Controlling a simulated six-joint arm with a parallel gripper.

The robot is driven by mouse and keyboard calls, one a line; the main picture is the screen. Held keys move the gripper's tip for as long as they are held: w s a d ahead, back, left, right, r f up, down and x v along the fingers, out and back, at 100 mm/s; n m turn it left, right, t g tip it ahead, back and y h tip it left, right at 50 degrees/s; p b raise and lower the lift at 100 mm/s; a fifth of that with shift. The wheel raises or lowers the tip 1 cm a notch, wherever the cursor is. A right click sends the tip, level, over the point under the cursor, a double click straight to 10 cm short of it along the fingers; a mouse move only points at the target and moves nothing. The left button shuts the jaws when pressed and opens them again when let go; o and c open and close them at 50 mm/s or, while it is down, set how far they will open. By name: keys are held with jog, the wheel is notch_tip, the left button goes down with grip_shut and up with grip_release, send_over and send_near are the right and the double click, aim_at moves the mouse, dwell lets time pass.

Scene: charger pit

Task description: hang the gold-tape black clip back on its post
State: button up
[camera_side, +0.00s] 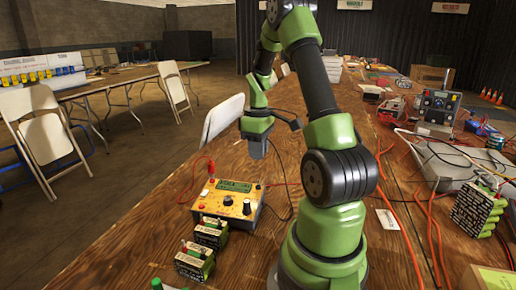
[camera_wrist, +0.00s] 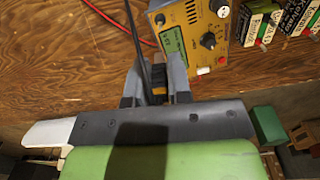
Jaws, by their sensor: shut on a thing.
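My gripper (camera_wrist: 156,80) is shut on the black clip (camera_wrist: 157,90), seen in the wrist view as a dark body with a gold band between the two grey fingers. A black cable runs up from it. The yellow charger (camera_wrist: 195,38) lies just beyond the fingertips, up and to the right. It has a display, a black knob and small red and white fittings; I cannot tell which is the clip's post. In the side view my gripper (camera_side: 257,147) hangs above and behind the charger (camera_side: 228,204), and the clip is too small to make out there.
Battery packs (camera_side: 210,232) stand in front of the charger, and more show at the top right of the wrist view (camera_wrist: 265,22). A red lead (camera_wrist: 122,24) crosses the wooden table (camera_side: 150,245). A white chair (camera_side: 222,118) is at the table's far edge.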

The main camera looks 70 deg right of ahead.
jog(key=shift+f, duration=0.1)
jog(key=shift+f, duration=3.4)
jog(key=shift+f, duration=0.25)
jog(key=o, duration=0.8)
jog(key=shift+o, duration=0.5)
jog(key=shift+o, duration=0.5)
